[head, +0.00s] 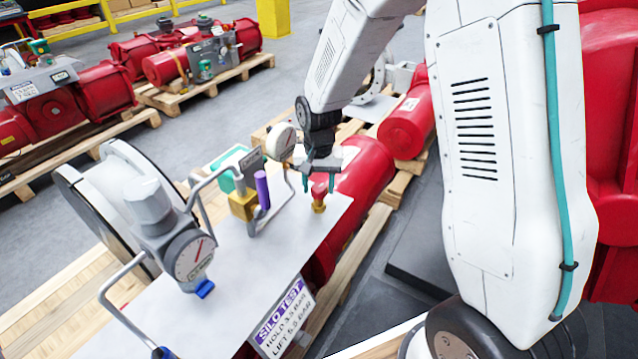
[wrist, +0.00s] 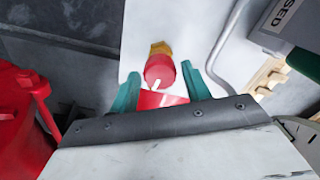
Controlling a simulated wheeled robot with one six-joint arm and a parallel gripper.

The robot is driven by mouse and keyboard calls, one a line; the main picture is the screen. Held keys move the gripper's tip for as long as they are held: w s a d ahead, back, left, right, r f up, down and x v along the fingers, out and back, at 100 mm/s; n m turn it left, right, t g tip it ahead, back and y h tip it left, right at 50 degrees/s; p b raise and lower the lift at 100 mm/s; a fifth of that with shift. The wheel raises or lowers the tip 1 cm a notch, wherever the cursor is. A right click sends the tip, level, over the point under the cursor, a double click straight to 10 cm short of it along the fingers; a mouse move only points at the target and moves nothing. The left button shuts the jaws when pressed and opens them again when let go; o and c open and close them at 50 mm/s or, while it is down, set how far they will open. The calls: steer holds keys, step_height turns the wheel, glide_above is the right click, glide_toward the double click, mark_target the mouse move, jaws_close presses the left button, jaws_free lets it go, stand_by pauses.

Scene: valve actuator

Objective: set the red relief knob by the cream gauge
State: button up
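The red relief knob (head: 319,188) stands on a brass fitting near the right edge of a pale panel (head: 255,275). In the wrist view the knob (wrist: 160,71) shows a white mark. My gripper (head: 319,183) is open, its two teal fingers above and around the knob in the head view. In the wrist view the fingers (wrist: 163,82) lie either side of the knob's near end, with gaps; I see no contact. A small cream-faced gauge (head: 281,141) is just left of my gripper; its reading is too small to tell. A larger pale gauge (head: 194,255) with a red needle stands nearer.
A bent grey pipe (head: 287,190), a purple-handled brass valve (head: 243,205) and a green-and-grey box (head: 237,165) stand left of the knob. A red cylinder (head: 365,178) lies behind the knob.

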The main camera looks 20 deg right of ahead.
steer(key=c, duration=0.6)
steer(key=shift+n, duration=0.3)
steer(key=n, duration=0.3)
steer(key=shift+n, duration=2.1)
steer(key=shift+w, duration=0.1)
steer(key=o, duration=1)
steer(key=shift+c, duration=0.2)
